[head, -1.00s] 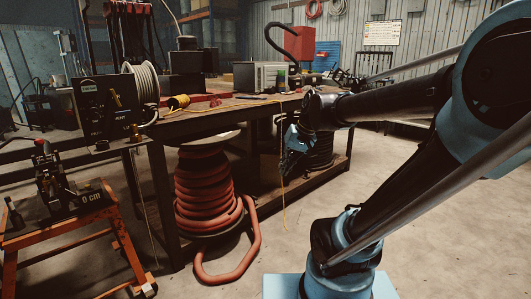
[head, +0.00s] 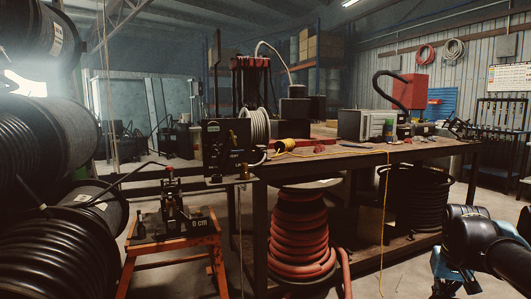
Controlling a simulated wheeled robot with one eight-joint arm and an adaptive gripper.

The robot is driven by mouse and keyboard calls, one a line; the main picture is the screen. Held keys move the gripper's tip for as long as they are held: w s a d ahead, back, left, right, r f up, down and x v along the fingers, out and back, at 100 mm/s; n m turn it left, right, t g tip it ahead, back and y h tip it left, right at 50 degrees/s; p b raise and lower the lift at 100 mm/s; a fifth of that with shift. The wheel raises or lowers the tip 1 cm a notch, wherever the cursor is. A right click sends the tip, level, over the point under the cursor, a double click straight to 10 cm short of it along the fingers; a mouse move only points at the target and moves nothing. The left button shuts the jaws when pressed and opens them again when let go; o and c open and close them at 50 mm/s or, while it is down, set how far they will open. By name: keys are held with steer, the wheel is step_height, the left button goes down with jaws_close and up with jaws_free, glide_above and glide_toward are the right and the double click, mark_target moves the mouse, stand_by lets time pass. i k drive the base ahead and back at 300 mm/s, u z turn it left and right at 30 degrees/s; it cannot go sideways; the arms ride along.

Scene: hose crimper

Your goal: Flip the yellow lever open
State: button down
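The black machine box (head: 228,150) stands at the left end of the workbench, left of the pale hose coil. A small yellowish lever (head: 233,138) shows on its front face; it is too small to tell how far it is turned. My gripper (head: 450,279) is at the lower right edge of the head view, far to the right of the box and away from it. Only its blue part and the dark wrist show. Its fingertips are not clear, and I cannot tell whether it is open or shut.
An orange stand (head: 172,240) carrying a small press (head: 174,208) stands front left of the box. Large black hose reels (head: 62,250) fill the left side. A red hose coil (head: 298,235) sits under the workbench (head: 405,150). A yellow cord (head: 386,215) hangs from its edge.

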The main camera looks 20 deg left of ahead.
mark_target(231, 132)
steer(key=k, duration=1.1)
steer(key=u, duration=0.45)
steer(key=i, duration=1.5)
steer(key=z, duration=0.05)
